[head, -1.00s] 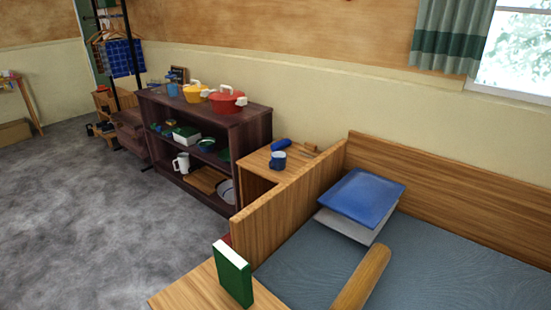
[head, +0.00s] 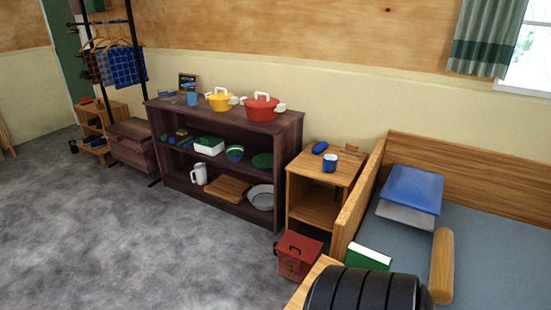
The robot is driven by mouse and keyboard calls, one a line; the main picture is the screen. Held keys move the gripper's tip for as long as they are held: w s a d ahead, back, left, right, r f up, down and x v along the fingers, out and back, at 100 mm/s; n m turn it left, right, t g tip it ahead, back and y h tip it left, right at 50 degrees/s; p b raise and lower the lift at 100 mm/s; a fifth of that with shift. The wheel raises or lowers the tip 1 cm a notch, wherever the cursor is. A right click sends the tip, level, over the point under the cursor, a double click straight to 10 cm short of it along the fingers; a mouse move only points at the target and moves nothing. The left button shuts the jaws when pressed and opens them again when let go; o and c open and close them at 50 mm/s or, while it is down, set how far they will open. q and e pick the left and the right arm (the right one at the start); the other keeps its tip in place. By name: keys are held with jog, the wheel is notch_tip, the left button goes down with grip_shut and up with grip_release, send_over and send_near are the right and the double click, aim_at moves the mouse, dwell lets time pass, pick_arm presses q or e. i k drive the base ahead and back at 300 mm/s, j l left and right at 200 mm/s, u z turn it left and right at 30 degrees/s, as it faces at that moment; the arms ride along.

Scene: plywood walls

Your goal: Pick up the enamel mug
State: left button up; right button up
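A blue mug (head: 330,163), which looks like the enamel mug, stands upright on top of the small wooden bedside table (head: 325,163), near its front right side. Its inside looks pale. A dark blue object (head: 320,147) lies behind it on the left, and a small brown wooden item (head: 351,151) is behind it on the right. Neither gripper is in view. Only a black ribbed part of my own arm shows at the bottom edge, well apart from the mug.
A dark shelf (head: 222,167) left of the table holds red (head: 262,108) and yellow pots, a blue cup (head: 192,98) and a white jug (head: 199,174). A red box (head: 299,255) sits on the floor before the table. The bed's wooden end is at right. Grey floor at left is clear.

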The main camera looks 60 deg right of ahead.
aim_at(329, 165)
jog(key=i+z, duration=0.3)
jog(key=i, duration=0.2)
jog(key=i+z, duration=0.35)
jog(key=i, duration=0.15)
jog(key=i+j+z, duration=0.3)
jog(key=i, duration=0.15)
jog(key=i+j+z, duration=0.3)
jog(key=i, duration=0.2)
jog(key=l, duration=0.1)
